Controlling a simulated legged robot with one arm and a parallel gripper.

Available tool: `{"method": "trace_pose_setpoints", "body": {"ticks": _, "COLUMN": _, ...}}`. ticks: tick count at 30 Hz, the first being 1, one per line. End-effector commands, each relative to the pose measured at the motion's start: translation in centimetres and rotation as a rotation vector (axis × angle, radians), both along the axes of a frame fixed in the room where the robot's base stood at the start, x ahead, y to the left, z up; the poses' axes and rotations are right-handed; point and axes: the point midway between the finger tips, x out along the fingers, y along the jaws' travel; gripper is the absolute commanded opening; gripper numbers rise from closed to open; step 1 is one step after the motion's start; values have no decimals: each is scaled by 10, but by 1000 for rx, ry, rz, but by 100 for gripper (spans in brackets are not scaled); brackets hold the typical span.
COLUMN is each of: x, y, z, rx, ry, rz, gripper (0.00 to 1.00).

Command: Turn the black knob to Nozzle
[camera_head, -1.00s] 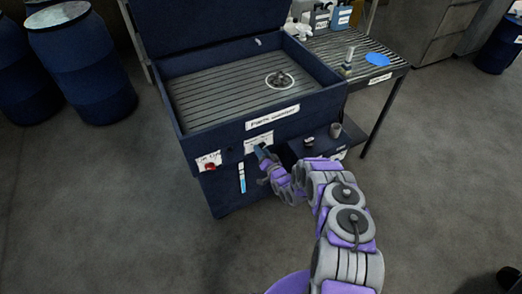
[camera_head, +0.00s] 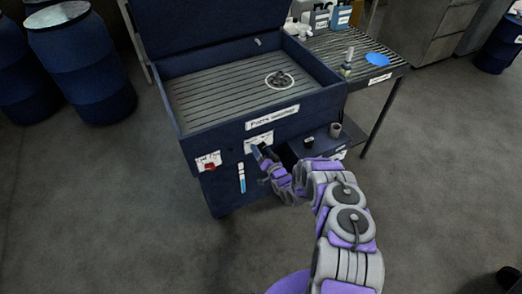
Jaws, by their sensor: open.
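The parts washer (camera_head: 190,138) is a dark blue basin with its lid raised. A white label (camera_head: 258,143) is on its front face, below the name label. The black knob cannot be made out; my gripper covers the area at the lower part of that white label. My gripper (camera_head: 259,153) is at the front panel, its fingers pointing up and left at the label. It is open. Whether it touches the panel or has the knob between its fingers cannot be told. The label's writing is too small to read.
A red knob (camera_head: 210,167) with a white label is left of my gripper. A blue-and-white strip (camera_head: 242,178) is just below left. A dark shelf (camera_head: 318,147) with a grey cup (camera_head: 335,130) juts out on the right. The floor in front is clear.

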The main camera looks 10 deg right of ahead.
Motion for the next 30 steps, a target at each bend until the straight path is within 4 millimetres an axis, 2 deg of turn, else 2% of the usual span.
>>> {"method": "trace_pose_setpoints", "body": {"ticks": 5, "x": -15, "y": -5, "z": 0, "rx": -1, "ry": 3, "rz": -2, "gripper": 89}}
{"method": "trace_pose_setpoints", "body": {"ticks": 16, "x": -61, "y": -21, "z": -1, "rx": 0, "ry": 3, "rz": -2, "gripper": 89}}
{"method": "trace_pose_setpoints", "body": {"ticks": 30, "x": -65, "y": -21, "z": 0, "rx": 0, "ry": 0, "rz": 0, "gripper": 89}}
